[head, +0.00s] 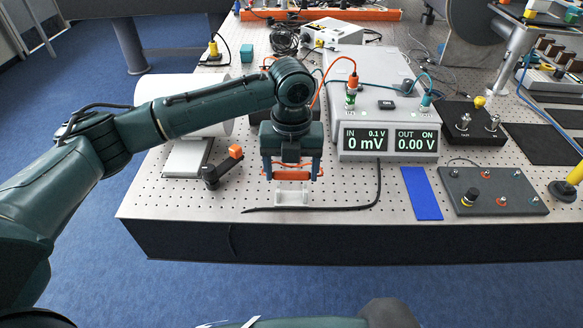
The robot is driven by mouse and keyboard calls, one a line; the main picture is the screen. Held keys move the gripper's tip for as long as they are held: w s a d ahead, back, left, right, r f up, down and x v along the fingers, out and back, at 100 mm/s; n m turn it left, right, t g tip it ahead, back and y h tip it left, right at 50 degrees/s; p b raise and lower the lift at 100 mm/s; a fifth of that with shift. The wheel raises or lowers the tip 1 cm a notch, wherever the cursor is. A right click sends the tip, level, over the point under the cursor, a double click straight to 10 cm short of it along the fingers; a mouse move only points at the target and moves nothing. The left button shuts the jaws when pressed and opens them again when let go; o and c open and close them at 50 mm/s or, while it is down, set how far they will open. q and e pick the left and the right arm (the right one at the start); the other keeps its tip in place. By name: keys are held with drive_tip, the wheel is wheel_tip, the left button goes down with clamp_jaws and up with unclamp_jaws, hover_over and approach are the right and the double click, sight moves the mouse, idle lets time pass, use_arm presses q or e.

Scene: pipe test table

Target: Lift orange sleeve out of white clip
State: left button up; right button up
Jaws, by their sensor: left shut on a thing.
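My left gripper (291,174) points down over the front part of the perforated table. It is shut on the orange sleeve (290,166), which shows as a narrow orange strip, mostly hidden by the fingers. The white clip (291,197) stands on the table directly below the gripper. The fingers hide part of the place where sleeve and clip meet, so I cannot tell whether they touch. My right gripper is not in view.
A black cable (340,207) runs past the clip's foot. The table's front edge is near.

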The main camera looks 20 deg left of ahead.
sight(292, 174)
use_arm(q)
drive_tip(key=shift+r+p, duration=0.4)
drive_tip(key=shift+r, duration=2.25)
